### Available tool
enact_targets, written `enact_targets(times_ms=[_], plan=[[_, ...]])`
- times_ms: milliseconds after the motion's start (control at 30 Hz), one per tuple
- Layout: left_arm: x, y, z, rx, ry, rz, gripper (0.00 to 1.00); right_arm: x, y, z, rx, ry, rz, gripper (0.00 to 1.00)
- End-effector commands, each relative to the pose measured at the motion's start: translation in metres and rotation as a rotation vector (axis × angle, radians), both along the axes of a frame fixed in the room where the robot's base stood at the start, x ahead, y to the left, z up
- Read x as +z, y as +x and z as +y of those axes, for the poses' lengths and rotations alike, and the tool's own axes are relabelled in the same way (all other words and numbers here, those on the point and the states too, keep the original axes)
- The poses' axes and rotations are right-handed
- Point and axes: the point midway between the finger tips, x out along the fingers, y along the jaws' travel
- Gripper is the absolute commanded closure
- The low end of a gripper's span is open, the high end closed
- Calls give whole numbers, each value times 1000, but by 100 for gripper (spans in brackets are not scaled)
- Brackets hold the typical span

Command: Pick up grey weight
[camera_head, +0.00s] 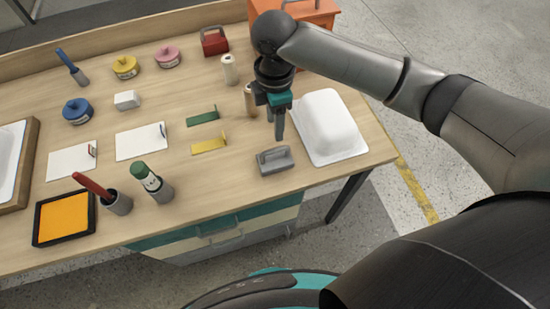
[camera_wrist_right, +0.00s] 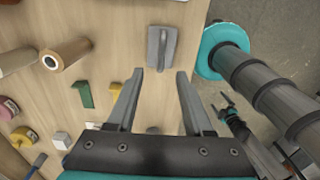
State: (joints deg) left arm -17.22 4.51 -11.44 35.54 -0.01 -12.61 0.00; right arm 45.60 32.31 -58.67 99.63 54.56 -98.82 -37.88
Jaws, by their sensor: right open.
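The grey weight (camera_head: 274,162), a block with a raised handle, stands on the wooden table near its front edge. In the right wrist view the grey weight (camera_wrist_right: 161,48) lies just beyond the fingertips, roughly in line with the gap between them. My right gripper (camera_head: 279,138) points down above the table, just behind the weight in the head view. In the wrist view its fingers (camera_wrist_right: 158,72) are spread, with nothing held between them.
A white bathtub shell (camera_head: 328,125) lies close right of the weight. A yellow bracket (camera_head: 209,145) and a green bracket (camera_head: 203,118) lie left. A green-capped bottle (camera_head: 146,178) sits in a grey holder farther left.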

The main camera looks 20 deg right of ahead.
Motion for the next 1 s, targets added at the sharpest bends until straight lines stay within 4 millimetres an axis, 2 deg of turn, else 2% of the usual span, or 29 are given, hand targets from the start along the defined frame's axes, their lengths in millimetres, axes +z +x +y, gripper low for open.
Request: enact_targets(times_ms=[33, 100, 233, 500, 800, 1000], plan=[[-4, 0, 0, 0, 0, 0, 0, -15, -1, 0, -1, -1, 3, 49], [-7, 0, 0, 0, 0, 0, 0, -30, -1, 0, -1, 1, 3, 49], [-11, 0, 0, -1, 0, 0, 0, -52, -1, 1, 0, 1, 1, 49], [-14, 0, 0, -1, 0, 0, 0, -71, -1, 1, 0, 1, -2, 49], [-24, 0, 0, -1, 0, 0, 0, -113, -4, 1, 0, 1, -2, 49], [-24, 0, 0, -1, 0, 0, 0, -117, -4, 1, 1, 1, -3, 49]])
